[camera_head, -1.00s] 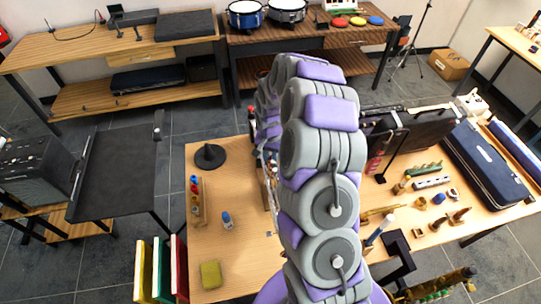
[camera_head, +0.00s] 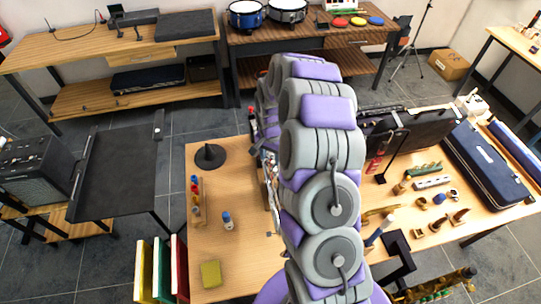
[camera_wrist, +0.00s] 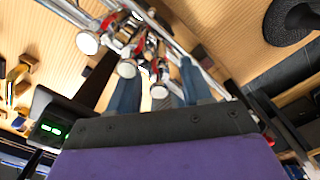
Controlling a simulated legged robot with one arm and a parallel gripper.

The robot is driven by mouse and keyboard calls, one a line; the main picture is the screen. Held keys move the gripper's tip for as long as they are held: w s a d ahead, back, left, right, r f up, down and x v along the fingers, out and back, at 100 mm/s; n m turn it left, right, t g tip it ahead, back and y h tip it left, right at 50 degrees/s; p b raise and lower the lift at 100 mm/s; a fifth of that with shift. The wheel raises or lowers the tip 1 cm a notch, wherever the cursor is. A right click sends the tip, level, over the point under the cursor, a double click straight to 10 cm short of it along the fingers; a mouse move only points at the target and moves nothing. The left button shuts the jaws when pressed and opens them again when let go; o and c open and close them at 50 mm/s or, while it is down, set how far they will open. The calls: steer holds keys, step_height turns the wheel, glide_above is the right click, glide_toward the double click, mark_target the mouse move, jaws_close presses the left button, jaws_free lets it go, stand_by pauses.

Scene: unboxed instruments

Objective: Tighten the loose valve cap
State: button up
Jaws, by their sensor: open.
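In the wrist view, a silvery valve instrument (camera_wrist: 141,48) with red parts lies beyond my gripper. Three round, pale valve ends line up along it: one at upper left (camera_wrist: 88,42), one in the middle (camera_wrist: 127,68) and one at lower right (camera_wrist: 158,90). The lower-right one appears between the two blue-grey fingers of my gripper (camera_wrist: 158,72), which is open. I cannot tell whether the fingers touch it, or which cap is loose. In the head view, my arm hides the gripper and most of the instrument; only a silvery edge (camera_head: 268,168) shows.
A black round-based stand (camera_head: 209,156), a rack of small bottles (camera_head: 197,202), a blue-capped bottle (camera_head: 227,220) and a yellow-green block (camera_head: 210,274) are on the table's left part. Small brass parts, a dark blue case (camera_head: 487,163) and a black stand (camera_head: 397,248) crowd the right.

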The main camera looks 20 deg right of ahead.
steer(key=shift+r, duration=0.1)
step_height(320, 180, up, 17)
steer(key=p, duration=0.1)
stand_by(0.4)
